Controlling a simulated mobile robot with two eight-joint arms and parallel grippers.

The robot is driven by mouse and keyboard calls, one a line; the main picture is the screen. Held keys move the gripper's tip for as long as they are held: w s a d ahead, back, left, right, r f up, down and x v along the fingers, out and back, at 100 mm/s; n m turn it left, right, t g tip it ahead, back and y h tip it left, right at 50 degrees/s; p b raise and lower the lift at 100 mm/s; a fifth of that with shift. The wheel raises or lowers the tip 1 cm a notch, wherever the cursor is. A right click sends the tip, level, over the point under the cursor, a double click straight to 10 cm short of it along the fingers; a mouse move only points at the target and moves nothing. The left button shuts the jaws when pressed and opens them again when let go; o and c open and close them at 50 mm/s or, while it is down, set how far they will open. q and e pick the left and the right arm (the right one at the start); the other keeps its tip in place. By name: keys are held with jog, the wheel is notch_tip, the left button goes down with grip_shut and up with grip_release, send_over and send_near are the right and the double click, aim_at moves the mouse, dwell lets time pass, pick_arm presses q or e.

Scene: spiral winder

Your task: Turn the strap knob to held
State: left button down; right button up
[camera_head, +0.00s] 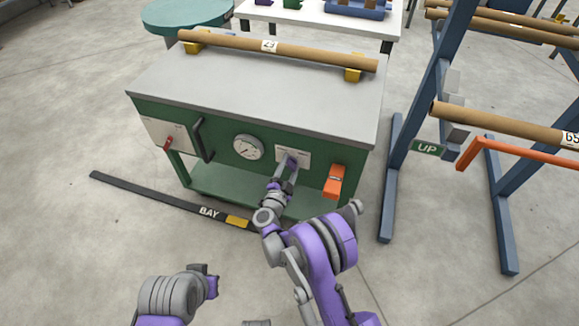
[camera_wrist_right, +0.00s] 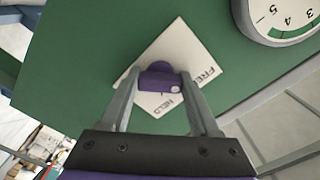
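The strap knob (camera_wrist_right: 160,78) is a small purple knob with a pale dot near its right end in the right wrist view. It sits on a white plate (camera_wrist_right: 190,48) marked FREE and HELD; the dot lies on the side between the two words. My right gripper (camera_head: 289,164) is at the plate on the green cabinet front. In the wrist view its two fingers (camera_wrist_right: 161,84) lie against both sides of the knob, with no clear gap. My left gripper (camera_head: 211,281) is low in the head view, away from the cabinet; its fingers cannot be made out.
A round gauge (camera_head: 248,147) and a black handle (camera_head: 203,140) are left of the plate. An orange part (camera_head: 334,181) is close on the right. A cardboard tube (camera_head: 300,54) rests on top.

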jog(key=c, duration=0.5)
jog(key=shift+f+m+b, duration=0.1)
jog(key=shift+m+b, duration=0.6)
jog(key=shift+m, duration=0.5)
jog(key=m+b, duration=0.1)
jog(key=m, duration=0.2)
jog(key=m+b, duration=0.1)
jog(key=m, duration=0.4)
jog(key=shift+b, duration=0.4)
jog(key=m, duration=0.5)
jog(key=shift+b, duration=0.4)
jog(key=shift+m, duration=0.4)
jog(key=o, duration=1.4)
jog(key=shift+c, duration=0.2)
